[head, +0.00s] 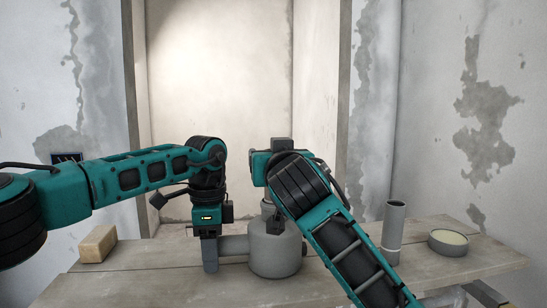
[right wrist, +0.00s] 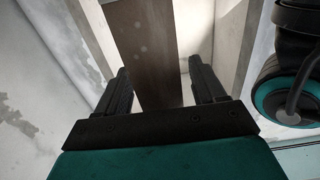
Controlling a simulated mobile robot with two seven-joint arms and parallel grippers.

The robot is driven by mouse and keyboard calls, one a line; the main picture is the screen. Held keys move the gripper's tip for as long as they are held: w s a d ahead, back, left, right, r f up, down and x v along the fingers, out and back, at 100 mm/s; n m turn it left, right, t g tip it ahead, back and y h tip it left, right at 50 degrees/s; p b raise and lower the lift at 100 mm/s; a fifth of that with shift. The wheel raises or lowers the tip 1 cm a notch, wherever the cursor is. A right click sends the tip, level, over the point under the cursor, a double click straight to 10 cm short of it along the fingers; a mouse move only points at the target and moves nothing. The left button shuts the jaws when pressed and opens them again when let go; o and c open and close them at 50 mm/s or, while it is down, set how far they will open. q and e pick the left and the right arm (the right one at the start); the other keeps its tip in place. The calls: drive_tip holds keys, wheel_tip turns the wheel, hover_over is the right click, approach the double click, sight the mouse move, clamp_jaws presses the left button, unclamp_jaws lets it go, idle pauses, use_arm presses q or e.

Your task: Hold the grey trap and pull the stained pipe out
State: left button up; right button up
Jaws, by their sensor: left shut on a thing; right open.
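The grey trap (head: 272,256), a rounded pot with a side pipe to the left, stands on the wooden board. My left gripper (head: 208,237) points down and is shut on the trap's side pipe near its left end. A short upright pipe (head: 267,209) shows above the trap, partly hidden by my right arm; I cannot make out stains on it. My right gripper is open and empty in the right wrist view (right wrist: 159,68), with a brown upright surface beyond its fingers. In the head view, its fingers are hard to make out.
A loose grey pipe (head: 393,232) stands upright on the wooden board (head: 150,262), at the right. A round tin (head: 447,242) with pale contents is farther right. A tan block (head: 98,244) lies at the left. Walls close in behind and on both sides.

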drive_tip(key=shift+w, duration=0.15)
drive_tip(key=c, duration=1.2)
drive_tip(key=shift+o, duration=0.2)
drive_tip(key=shift+r, duration=0.15)
drive_tip(key=shift+r, duration=0.65)
drive_tip(key=shift+r, duration=0.25)
drive_tip(key=shift+r, duration=0.45)
drive_tip(key=shift+r, duration=0.1)
